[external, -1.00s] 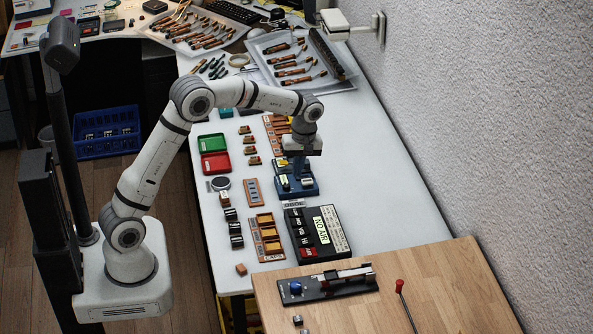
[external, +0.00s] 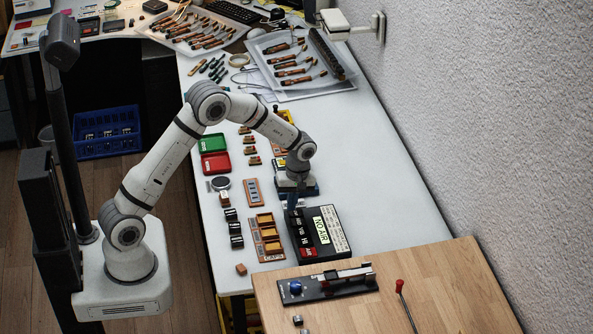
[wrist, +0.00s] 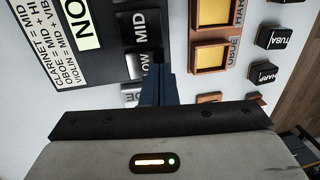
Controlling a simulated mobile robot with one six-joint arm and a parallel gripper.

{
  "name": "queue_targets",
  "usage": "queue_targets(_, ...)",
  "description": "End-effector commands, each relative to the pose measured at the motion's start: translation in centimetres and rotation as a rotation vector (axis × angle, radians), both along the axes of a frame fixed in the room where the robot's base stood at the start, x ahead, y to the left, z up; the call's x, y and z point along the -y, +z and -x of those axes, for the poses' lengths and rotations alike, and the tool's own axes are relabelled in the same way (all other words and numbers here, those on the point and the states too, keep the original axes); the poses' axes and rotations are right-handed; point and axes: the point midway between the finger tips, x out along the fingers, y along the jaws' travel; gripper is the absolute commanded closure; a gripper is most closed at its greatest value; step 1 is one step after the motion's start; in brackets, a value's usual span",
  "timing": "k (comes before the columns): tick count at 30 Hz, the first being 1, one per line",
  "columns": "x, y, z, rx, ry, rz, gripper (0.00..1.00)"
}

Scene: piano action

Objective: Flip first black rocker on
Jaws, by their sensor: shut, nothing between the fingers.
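The black switch box (external: 328,256) stands on the white table with a NO AIR label on it. In the wrist view its black rockers run in a row: one marked MID (wrist: 140,27) and one marked LOW (wrist: 145,64), partly covered by my fingers. My gripper (external: 291,205) is at the far left end of the box, pointing down; its dark blue fingers (wrist: 158,62) are together and empty. The fingertips are over or right beside the LOW rocker; I cannot tell whether they touch it.
Orange trays (external: 268,250) and small black label blocks (external: 236,236) lie left of the box. A wooden board (external: 430,285) with a black lever device (external: 325,288) is in front. The table right of the box is clear.

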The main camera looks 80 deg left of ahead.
Motion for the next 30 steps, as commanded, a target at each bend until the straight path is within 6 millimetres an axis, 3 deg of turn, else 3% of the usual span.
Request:
queue_targets(20, 0.0, -2.0, 0.4, 0.055, 0.0, 0.0, 1.0)
queue_targets(30, 0.0, -1.4, 0.2, 0.052, -0.001, 0.001, 1.0)
